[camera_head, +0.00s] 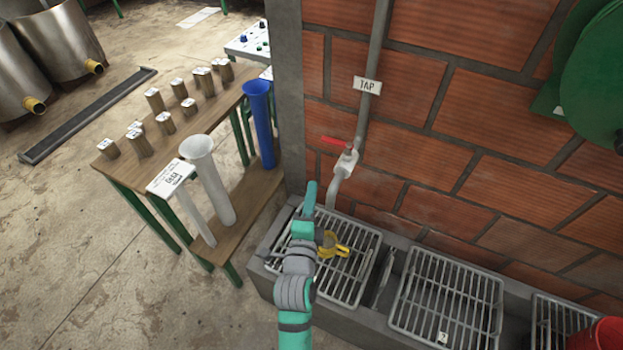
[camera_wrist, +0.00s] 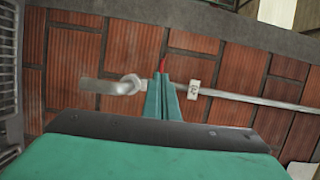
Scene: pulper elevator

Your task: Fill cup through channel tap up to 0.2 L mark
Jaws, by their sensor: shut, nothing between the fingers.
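The yellow cup (camera_head: 331,243) stands on the left metal grate of the trough, partly hidden behind my arm; its mark and contents cannot be made out. The tap (camera_head: 345,164) is a white valve with a red lever (camera_head: 335,142) on the wall pipe, and its spout bends down near the cup. My gripper (camera_head: 311,187) is shut and empty, raised above the grate, left of the spout and below the lever in the head view. In the wrist view my fingers (camera_wrist: 163,84) cover part of the pipe; the red lever (camera_wrist: 163,64) shows just beyond their tips.
A white "TAP" sign (camera_head: 367,85) hangs on the pipe. The brick wall (camera_head: 470,130) closes off the back. A middle grate (camera_head: 445,300) is mostly bare; a red container (camera_head: 597,335) is at lower right.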

